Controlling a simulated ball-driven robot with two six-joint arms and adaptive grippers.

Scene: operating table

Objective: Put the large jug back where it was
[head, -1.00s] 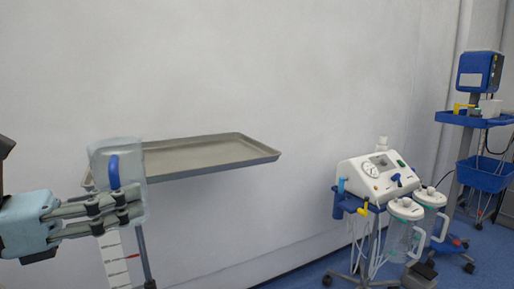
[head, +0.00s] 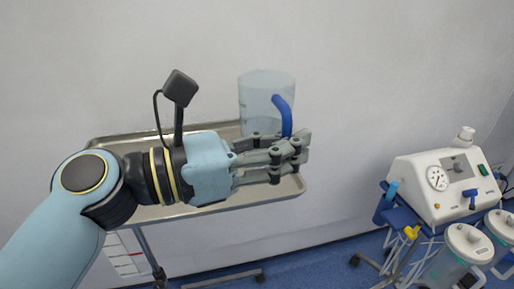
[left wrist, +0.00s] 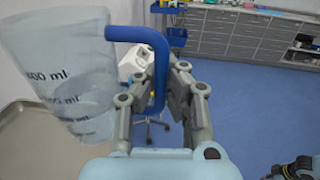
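The large jug (head: 262,100) is clear, with a blue handle (head: 281,110), and stands upright at the right part of the metal tray. My left gripper (head: 300,147) is in front of it, with its fingers shut on the handle. In the left wrist view the jug (left wrist: 60,75) shows ml markings, and its blue handle (left wrist: 157,75) lies between the fingers (left wrist: 165,85). The fingers hide the jug's base in the head view, so I cannot tell whether it touches the tray.
The metal tray (head: 225,205) on its stand is otherwise bare where it shows, with my left arm across it. A white medical device (head: 440,185) on a blue trolley with canisters (head: 465,245) stands to the right. A wall is close behind the tray.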

